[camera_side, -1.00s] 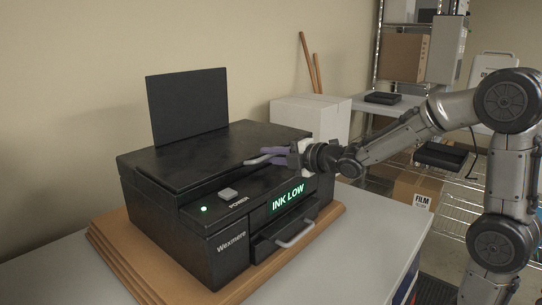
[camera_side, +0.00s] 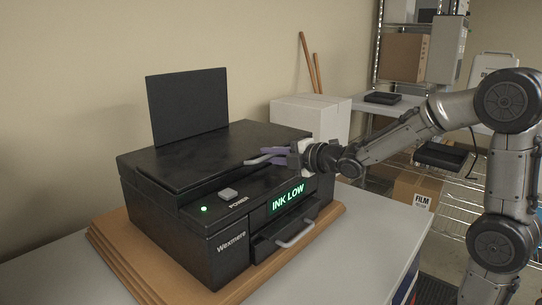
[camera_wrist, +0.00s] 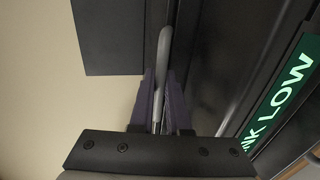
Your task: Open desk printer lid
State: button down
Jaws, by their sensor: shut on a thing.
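The black desk printer (camera_side: 215,235) stands on a wooden board, its front facing the camera. Its flat dark lid (camera_side: 200,158) lies down or nearly so over the top; I cannot tell whether there is a small gap under it. My gripper (camera_side: 262,158) reaches in from the right at the lid's front edge. In the wrist view, the purple-grey fingers (camera_wrist: 160,100) are shut on a slim pale-grey lid handle (camera_wrist: 163,58), which runs up between them. The fingers hide part of the handle.
An upright dark panel (camera_side: 188,106) stands at the printer's back. The front has a grey power button (camera_side: 228,193), a green INK LOW display (camera_side: 288,198) and a tray with a grey handle (camera_side: 297,234). A white box (camera_side: 312,117) stands behind the printer. The space above the lid is clear.

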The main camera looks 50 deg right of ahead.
dwell(0.4)
jog(key=shift+r, duration=0.6)
jog(key=w+r, duration=0.6)
jog(key=r, duration=0.2)
jog(key=w+r, duration=0.5)
jog(key=r, duration=0.4)
jog(key=w+r, duration=0.2)
jog(key=w, duration=0.7)
jog(key=shift+r, duration=0.2)
jog(key=shift+w+a, duration=0.1)
